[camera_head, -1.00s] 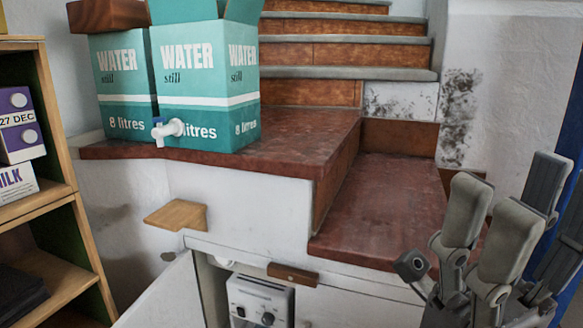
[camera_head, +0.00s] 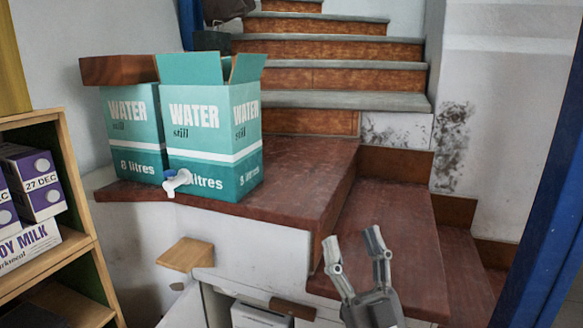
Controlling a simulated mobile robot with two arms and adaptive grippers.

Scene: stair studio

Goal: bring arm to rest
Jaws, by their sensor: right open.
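My right gripper (camera_head: 354,250) shows at the lower middle right of the head view. Its two grey fingers are spread apart and point up, with nothing between them. It appears in front of the red-brown lower step (camera_head: 392,225); I cannot tell whether it is close to it. My left gripper is not in view.
Two teal water boxes (camera_head: 212,140) stand on the upper red-brown ledge (camera_head: 305,160), one with open flaps and a white tap. A shelf (camera_head: 75,245) with milk cartons is at left. Stairs (camera_head: 330,78) rise behind. A blue post (camera_head: 545,190) stands at right.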

